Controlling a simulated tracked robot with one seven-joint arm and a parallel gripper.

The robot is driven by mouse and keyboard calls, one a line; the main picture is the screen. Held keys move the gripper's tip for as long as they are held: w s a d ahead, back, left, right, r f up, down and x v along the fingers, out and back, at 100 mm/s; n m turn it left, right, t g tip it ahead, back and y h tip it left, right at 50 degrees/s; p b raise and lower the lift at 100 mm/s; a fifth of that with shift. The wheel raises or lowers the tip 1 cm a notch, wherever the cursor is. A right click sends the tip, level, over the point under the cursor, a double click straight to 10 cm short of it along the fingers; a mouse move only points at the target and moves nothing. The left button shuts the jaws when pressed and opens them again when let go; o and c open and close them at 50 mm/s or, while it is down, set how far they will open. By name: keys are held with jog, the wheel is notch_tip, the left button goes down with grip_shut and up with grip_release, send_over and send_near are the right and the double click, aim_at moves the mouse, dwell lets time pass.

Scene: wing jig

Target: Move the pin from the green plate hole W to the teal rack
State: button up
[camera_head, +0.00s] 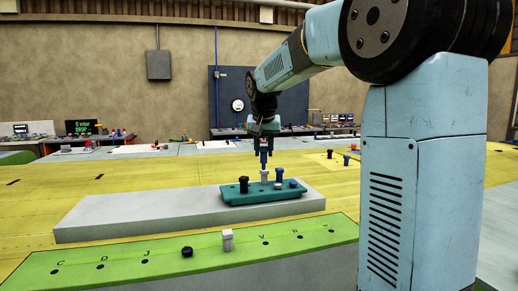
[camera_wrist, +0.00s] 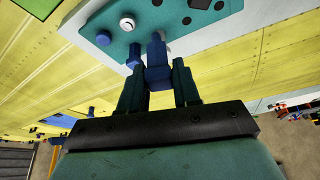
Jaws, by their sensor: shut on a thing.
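My gripper (camera_head: 264,153) points down over the teal rack (camera_head: 240,198) and is shut on a blue pin (camera_wrist: 157,72), seen between the fingers in the wrist view. Its lower end is close to the rack; I cannot tell whether it is in a hole. The green plate (camera_head: 120,272) is in front, with lettered holes; I cannot make out the letter W.
The rack stands on a grey slab (camera_head: 120,215). A black pin (camera_head: 187,252) and a pale pin (camera_head: 228,240) stand on the green plate. The slab's left part is clear.

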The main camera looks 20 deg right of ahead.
jog(key=shift+a, duration=0.4)
jog(key=shift+f, duration=0.1)
notch_tip(320, 180, down, 6)
dwell(0.6)
jog(key=shift+s+f, duration=0.1)
jog(key=shift+f, duration=0.15)
dwell(0.5)
jog(key=shift+f, duration=1.15)
jog(key=o, duration=1.1)
